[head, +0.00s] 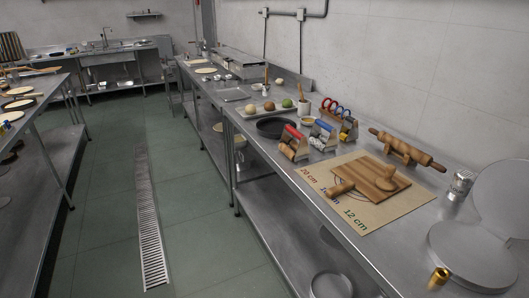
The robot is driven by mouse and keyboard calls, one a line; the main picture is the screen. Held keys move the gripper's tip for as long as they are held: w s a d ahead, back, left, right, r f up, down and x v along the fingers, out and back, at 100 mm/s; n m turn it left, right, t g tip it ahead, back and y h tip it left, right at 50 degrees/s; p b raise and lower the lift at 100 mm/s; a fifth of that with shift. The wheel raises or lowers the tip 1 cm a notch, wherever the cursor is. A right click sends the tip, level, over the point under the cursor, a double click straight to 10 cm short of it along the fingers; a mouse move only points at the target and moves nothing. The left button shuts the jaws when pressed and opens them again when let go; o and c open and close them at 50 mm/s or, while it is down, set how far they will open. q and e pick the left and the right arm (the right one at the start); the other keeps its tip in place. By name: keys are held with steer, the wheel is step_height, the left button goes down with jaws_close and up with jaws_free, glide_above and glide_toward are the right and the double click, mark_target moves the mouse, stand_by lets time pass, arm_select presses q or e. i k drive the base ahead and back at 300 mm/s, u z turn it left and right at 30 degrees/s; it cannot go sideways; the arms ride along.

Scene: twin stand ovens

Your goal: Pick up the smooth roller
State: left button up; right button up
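Several things could be the smooth roller, and I cannot tell which is meant. A large wooden rolling pin (407,150) rests on a wooden holder at the back right of the steel counter. A short wooden roller-like piece (341,189) lies at the left end of a wooden board (372,178) on a tan mat. Two small wooden stands hold tools, one with red parts (292,142) and one with blue parts (323,135); their rolling surfaces are too small to make out. Neither of my grippers is in view.
The tan mat (405,208) carries printed circle sizes. A metal shaker (460,185), a round steel appliance (472,252) and a brass cylinder (439,277) are at the right. A dark pan (277,128) is left of the stands. Green floor with a drain grate (148,225) is clear.

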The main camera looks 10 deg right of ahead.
mark_target(303, 152)
steer(key=u, duration=0.15)
steer(key=k, duration=0.55)
steer(key=u, duration=0.7)
steer(key=i, duration=1.9)
steer(key=z, duration=1.5)
steer(key=i, duration=0.95)
steer(key=z, duration=0.75)
